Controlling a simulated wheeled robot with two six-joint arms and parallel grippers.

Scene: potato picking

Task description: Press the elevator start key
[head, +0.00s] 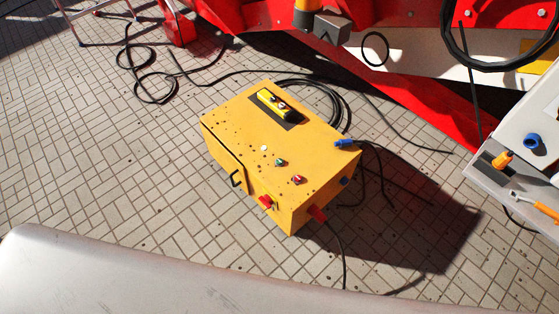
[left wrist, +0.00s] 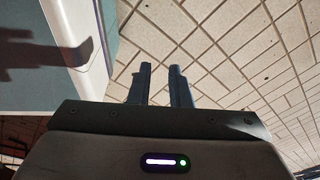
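A yellow control box (head: 240,130) stands on the paved floor in the middle of the head view. Its top carries a white button (head: 264,148), a green button (head: 281,162) and a red button (head: 299,180). A yellow-and-black hand control (head: 274,102) lies on a dark patch near its far edge. I cannot read which one is the elevator start key. My left gripper (left wrist: 161,68) shows only in the left wrist view. Its two dark fingers stand apart with a narrow empty gap, over bare paving. My right gripper is not in view.
Black cables (head: 345,105) lie behind and right of the box. Red and white machinery (head: 420,80) runs along the back. A light panel with connectors (head: 515,130) stands at the right edge. Open paving (head: 90,170) lies left of the box.

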